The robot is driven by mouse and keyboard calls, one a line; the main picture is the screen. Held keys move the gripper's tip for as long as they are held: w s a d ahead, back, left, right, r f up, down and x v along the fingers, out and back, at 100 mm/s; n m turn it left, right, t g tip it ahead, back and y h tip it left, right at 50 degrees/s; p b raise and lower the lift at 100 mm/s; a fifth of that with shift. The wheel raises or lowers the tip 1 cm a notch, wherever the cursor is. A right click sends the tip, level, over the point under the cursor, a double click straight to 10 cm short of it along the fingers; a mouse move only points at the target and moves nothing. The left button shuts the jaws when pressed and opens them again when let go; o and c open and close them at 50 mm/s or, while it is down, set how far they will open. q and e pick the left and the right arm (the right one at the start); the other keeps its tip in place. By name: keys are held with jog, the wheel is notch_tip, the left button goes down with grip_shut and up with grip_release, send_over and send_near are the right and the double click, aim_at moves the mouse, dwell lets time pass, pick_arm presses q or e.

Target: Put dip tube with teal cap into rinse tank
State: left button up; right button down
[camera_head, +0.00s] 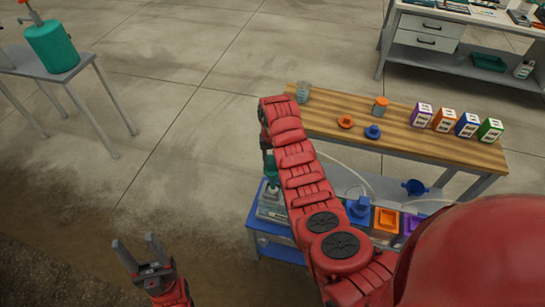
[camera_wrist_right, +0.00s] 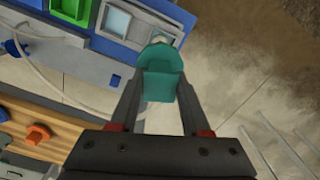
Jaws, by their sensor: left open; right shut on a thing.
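My right gripper (camera_wrist_right: 160,100) is shut on the teal cap (camera_wrist_right: 163,75) of the dip tube. The cap also shows in the head view (camera_head: 271,168), below the end of my red right arm, over the left end of the blue skid. The tube below the cap is mostly hidden. A pale, clear-walled tank (camera_head: 272,204) stands under it at that end, likely the rinse tank; I cannot tell whether the tube is inside it. A pale tank opening (camera_wrist_right: 118,22) shows beside the cap in the wrist view. My left gripper (camera_head: 142,257) is open and empty at the lower left.
Blue (camera_head: 358,207), orange (camera_head: 386,220) and purple tanks stand along the skid, partly behind my arm. The wooden bench (camera_head: 440,150) behind holds loose orange and blue caps, jars and coloured boxes. A side table with a teal tank (camera_head: 52,46) stands far left. Floor between is clear.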

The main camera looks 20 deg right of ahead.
jog(key=shift+f+b, duration=3.85)
jog(key=shift+f, duration=2.3)
jog(key=shift+c, duration=1.4)
grip_release()
jog(key=shift+w+r, duration=0.2)
jog(key=shift+r, duration=0.4)
notch_tip(320, 180, up, 7)
jog(key=shift+r+b, duration=0.2)
jog(key=shift+b, duration=0.9)
jog(key=r+p, duration=0.2)
jog(key=r, duration=0.1)
jog(key=r+p, duration=0.3)
jog(key=r, duration=0.1)
jog(key=shift+s+a+r, duration=0.1)
jog(key=shift+s, duration=0.1)
jog(key=shift+r+p, duration=0.45)
jog(key=shift+r, duration=0.4)
